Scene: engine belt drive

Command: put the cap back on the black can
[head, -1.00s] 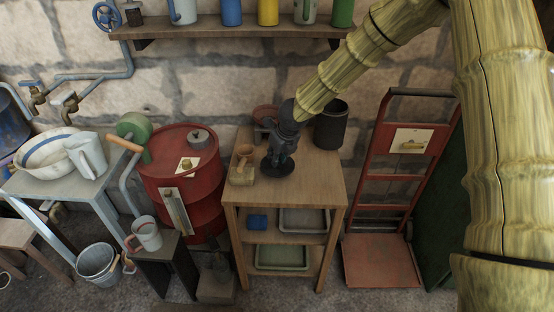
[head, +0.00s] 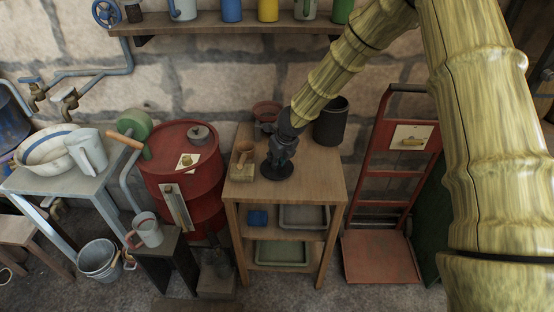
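The black can (head: 330,126) stands upright near the back right of the wooden table, its top open and dark inside. A flat, round black piece (head: 277,171), which looks like the cap, is at my gripper's lower end over the middle of the table. My dark gripper (head: 278,163) points down at it, left of the can and apart from it. The fingertips blend with the black piece, so I cannot tell whether they are shut on it or whether it rests on the wood.
A red drum (head: 182,150) stands left, a red hand truck (head: 380,258) right.

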